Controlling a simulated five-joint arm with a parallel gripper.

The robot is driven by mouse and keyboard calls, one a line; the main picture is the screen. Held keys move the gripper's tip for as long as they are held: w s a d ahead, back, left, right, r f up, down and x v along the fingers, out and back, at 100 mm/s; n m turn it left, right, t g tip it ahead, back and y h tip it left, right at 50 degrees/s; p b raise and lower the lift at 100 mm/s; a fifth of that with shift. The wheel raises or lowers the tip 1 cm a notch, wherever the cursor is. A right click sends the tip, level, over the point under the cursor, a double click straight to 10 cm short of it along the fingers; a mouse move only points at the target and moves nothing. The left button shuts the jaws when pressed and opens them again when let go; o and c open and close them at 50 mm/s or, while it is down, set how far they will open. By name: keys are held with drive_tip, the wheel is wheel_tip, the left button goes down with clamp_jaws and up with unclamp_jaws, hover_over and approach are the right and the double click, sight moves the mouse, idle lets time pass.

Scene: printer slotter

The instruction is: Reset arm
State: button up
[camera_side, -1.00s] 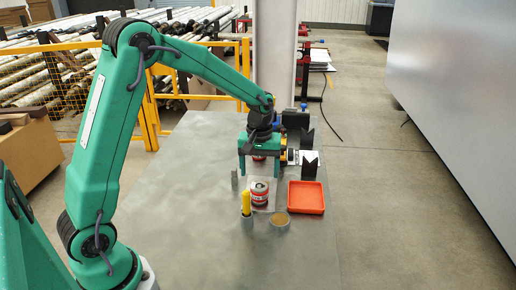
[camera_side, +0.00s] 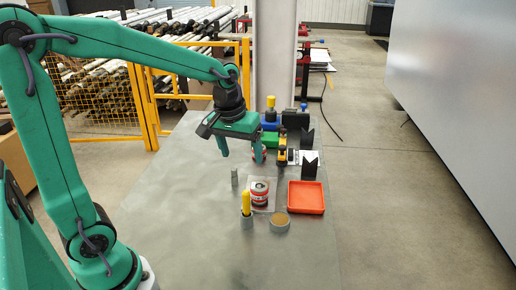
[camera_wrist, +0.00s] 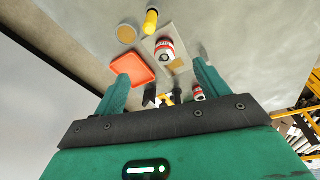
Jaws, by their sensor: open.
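My green gripper (camera_side: 240,153) is open and empty. It hangs above the far half of the grey table (camera_side: 180,215), behind and to the left of a red and white can (camera_side: 260,192) standing on a light plate. In the wrist view my gripper (camera_wrist: 162,88) has its two fingers spread apart, with nothing between them in its grasp. The can also shows in the wrist view (camera_wrist: 165,50). A second red can (camera_side: 259,155) is partly hidden behind a finger in the side view; I cannot tell whether they touch.
An orange tray (camera_side: 291,204) is right of the can. A yellow-topped item (camera_side: 246,203), a round container (camera_side: 279,223) and a small grey cylinder (camera_side: 234,177) stand nearby. Black holders (camera_side: 310,165) and a yellow-black tool (camera_side: 282,150) are farther back. The table's left side is clear.

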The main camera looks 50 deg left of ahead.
drive_tip(key=s+d+r+m+t, duration=0.1)
drive_tip(key=s+r+m, duration=0.1)
drive_tip(key=s, duration=0.5)
drive_tip(key=s+d+r+m+t, duration=0.1)
drive_tip(key=s+r+m+t, duration=0.1)
drive_tip(key=s, duration=0.5)
drive_tip(key=shift+d+r+m, duration=0.15)
drive_tip(key=shift+d+m, duration=0.05)
drive_tip(key=shift+m, duration=0.5)
